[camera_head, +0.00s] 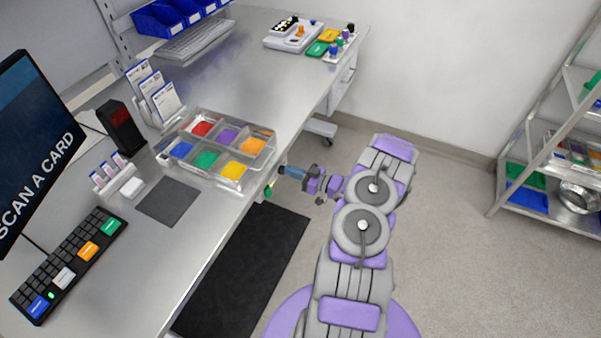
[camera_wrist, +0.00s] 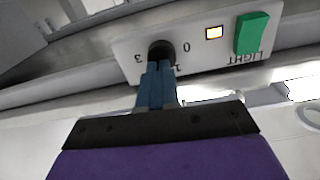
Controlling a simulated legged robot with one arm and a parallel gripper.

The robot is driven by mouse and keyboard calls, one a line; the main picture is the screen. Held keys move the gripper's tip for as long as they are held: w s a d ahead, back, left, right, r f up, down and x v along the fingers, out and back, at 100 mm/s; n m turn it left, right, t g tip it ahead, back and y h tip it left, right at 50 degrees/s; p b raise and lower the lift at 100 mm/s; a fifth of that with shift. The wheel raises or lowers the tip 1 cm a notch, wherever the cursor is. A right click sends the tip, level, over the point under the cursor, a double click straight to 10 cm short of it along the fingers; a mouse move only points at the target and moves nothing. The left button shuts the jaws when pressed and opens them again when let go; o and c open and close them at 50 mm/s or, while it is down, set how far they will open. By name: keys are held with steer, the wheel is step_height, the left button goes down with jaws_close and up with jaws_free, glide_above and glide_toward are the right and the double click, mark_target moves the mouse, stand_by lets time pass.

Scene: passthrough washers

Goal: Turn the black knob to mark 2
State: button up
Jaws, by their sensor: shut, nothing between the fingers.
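The black knob (camera_wrist: 161,49) sits on a pale control panel (camera_wrist: 125,45) in the wrist view. Marks 3, 0 and 1 show around it, upside down or tilted; mark 2 is not visible, and the knob's pointer cannot be made out. My gripper (camera_wrist: 158,68) has its blue fingers shut together, empty, with the tips right at the knob's lower edge; whether they touch it I cannot tell. In the head view my gripper (camera_head: 281,171) is at the desk's front edge, and the knob cannot be made out there.
A green switch (camera_wrist: 251,33) labelled LIGHT and a lit lamp (camera_wrist: 214,32) are right of the knob. In the head view, a clear tray of coloured compartments (camera_head: 190,159) stands on the desk (camera_head: 265,75) near the gripper. A dark mat (camera_head: 245,265) lies on the floor.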

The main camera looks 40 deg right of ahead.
steer(key=shift+o, duration=0.3)
steer(key=shift+w+a+r, duration=0.1)
steer(key=shift+w+a, duration=0.05)
steer(key=shift+a, duration=0.05)
steer(key=o, duration=0.7)
steer(key=p+v, duration=0.1)
steer(key=v, duration=0.2)
steer(key=shift+s+p, duration=0.3)
steer(key=shift+c, duration=0.2)
steer(key=p+v, duration=0.2)
steer(key=v, duration=1.2)
steer(key=shift+d, duration=0.15)
steer(key=shift+d+f, duration=0.15)
steer(key=shift+f, duration=0.05)
